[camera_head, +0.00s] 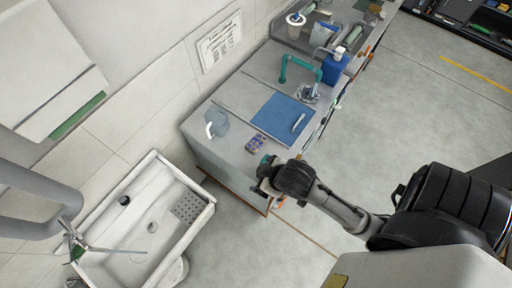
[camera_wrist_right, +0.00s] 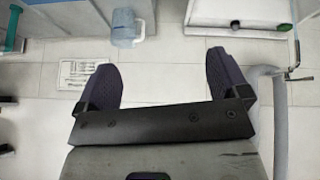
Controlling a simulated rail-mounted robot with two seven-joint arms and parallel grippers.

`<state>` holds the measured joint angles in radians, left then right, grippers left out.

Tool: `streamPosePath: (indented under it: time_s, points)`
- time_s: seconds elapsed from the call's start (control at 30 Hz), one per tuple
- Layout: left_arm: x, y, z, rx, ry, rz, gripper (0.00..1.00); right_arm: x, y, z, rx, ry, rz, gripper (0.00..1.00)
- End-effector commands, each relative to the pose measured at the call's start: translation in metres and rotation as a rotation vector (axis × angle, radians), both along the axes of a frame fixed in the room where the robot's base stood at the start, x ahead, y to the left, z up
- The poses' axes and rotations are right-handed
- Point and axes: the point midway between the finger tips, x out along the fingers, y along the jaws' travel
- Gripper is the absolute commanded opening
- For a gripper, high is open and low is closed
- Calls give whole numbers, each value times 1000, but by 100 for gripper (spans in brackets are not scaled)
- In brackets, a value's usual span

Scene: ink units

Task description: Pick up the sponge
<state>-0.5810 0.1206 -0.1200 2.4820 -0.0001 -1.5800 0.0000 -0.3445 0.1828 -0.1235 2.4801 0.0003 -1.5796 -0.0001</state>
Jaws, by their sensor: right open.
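A small purple-and-blue item (camera_head: 257,142), which may be the sponge, lies on the grey counter (camera_head: 232,160) near its front edge. It is too small to make out clearly. My right gripper (camera_head: 265,166) is at the counter's front edge, just below and right of that item in the head view, and apart from it. In the right wrist view the two dark padded fingers of my right gripper (camera_wrist_right: 164,84) are spread wide with nothing between them. The item cannot be made out in the wrist view. My left gripper is not in view.
A clear jug (camera_head: 217,122) stands left of the item; it also shows in the wrist view (camera_wrist_right: 126,30). A blue mat (camera_head: 275,113) with a pale tool lies behind. A blue bottle (camera_head: 335,66) and teal tap (camera_head: 300,62) stand further back. A white sink (camera_head: 113,198) is at left.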

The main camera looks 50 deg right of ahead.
Motion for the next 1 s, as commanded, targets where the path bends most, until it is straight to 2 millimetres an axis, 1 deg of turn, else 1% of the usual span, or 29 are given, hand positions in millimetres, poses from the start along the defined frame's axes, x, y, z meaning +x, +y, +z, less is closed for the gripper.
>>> streamPosePath:
  time_s: [0.03,0.07,0.1,0.23,0.3,0.37,0.4,0.47,0.5,0.53,0.6,0.67,0.7,0.77,0.8,0.87,0.9,0.97,1.0]
  points:
    - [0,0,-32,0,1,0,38,28,-7,-8,-37,-81,20,94]
    - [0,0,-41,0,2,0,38,42,-10,-5,-59,-119,32,94]
    - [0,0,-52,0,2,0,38,59,-15,-3,-90,-161,46,94]
    - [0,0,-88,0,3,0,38,116,-35,-4,-203,-249,81,94]
    - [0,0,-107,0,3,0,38,146,-48,-9,-257,-261,100,94]
    - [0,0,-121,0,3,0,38,169,-62,-15,-296,-253,111,94]
    - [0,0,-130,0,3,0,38,183,-72,-20,-319,-236,117,94]
    - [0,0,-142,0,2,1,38,203,-90,-30,-340,-199,110,94]
    - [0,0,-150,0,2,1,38,215,-105,-38,-339,-166,86,94]
    - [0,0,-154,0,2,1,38,222,-116,-45,-328,-137,59,94]
    - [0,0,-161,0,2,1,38,232,-140,-61,-278,-63,-30,94]
    - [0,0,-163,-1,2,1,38,235,-161,-78,-216,11,-137,94]
    - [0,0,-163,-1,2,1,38,234,-173,-91,-167,64,-215,94]
    - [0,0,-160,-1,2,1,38,227,-187,-111,-94,142,-340,94]
    - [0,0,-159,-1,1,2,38,222,-194,-124,-45,188,-428,94]
    - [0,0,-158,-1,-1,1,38,215,-200,-142,32,253,-566,94]
    - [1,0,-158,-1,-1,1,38,211,-202,-153,86,292,-663,94]
    - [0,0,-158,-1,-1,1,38,205,-203,-167,162,344,-815,94]
    - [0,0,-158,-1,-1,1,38,202,-204,-173,212,373,-918,94]
